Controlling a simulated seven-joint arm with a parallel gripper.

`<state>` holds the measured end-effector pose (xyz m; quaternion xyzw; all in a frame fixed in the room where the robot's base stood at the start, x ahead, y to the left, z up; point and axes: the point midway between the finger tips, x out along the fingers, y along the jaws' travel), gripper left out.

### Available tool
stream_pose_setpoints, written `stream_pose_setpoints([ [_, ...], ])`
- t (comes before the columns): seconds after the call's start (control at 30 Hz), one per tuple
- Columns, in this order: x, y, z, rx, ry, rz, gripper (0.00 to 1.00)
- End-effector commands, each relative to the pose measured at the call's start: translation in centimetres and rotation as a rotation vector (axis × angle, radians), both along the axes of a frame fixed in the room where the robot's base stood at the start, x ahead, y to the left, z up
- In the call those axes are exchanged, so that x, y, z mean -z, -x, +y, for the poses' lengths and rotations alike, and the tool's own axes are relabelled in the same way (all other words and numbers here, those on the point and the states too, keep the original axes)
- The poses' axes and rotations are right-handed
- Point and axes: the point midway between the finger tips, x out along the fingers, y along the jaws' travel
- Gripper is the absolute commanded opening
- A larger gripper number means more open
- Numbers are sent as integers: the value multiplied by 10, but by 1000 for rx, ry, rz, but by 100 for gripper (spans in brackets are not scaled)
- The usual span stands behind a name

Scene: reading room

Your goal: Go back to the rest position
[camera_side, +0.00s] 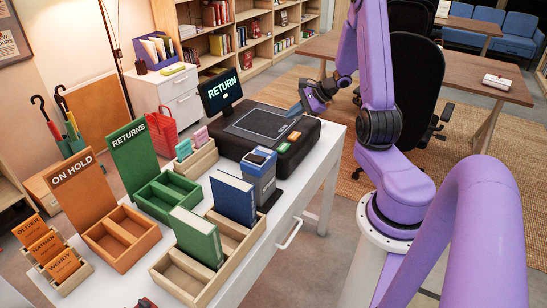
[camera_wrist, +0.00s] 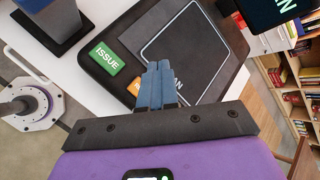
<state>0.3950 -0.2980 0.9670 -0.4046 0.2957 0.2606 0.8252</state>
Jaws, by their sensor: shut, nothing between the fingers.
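My gripper (camera_side: 299,108) is above the right part of the black return machine (camera_side: 250,135), near its back edge. In the wrist view its blue fingers (camera_wrist: 160,70) are together and empty, with the pad of the machine (camera_wrist: 195,45) beyond them. A green ISSUE button (camera_wrist: 104,58) shows left of the fingers, and an orange button (camera_wrist: 135,88) is partly hidden behind them. My gripper looks apart from the machine, though the exact gap is hard to tell.
A RETURN screen (camera_side: 221,91) stands at the machine's back left. A blue-grey card device (camera_side: 259,175) stands in front. A wooden tray (camera_side: 165,272) holds a green book (camera_side: 196,238) and a blue book (camera_side: 234,200). Green RETURNS (camera_side: 160,204) and orange ON HOLD (camera_side: 112,245) trays stand left.

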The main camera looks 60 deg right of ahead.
Motion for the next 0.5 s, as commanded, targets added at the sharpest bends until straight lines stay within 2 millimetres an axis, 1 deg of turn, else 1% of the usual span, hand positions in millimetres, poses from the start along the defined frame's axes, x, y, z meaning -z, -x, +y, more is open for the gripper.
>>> stream_pose_setpoints([
  [0.03,-4,-7,16,-67,10,-2,0],
  [0.07,-7,-11,26,-111,17,-2,0],
  [0.1,-12,-16,43,-181,27,-2,0],
  [0.17,-18,-22,70,-297,45,-3,0],
  [0.2,-23,-24,89,-377,58,-3,0],
  [0.23,-26,-25,102,-437,67,-2,0],
  [0.27,-29,-25,116,-495,77,-3,0],
  [0.3,-32,-24,134,-573,90,-2,0],
  [0.37,-37,-22,160,-690,112,-2,0],
  [0.4,-41,-18,176,-768,128,-2,0],
  [0.5,-49,-6,215,-959,166,-2,0],
])
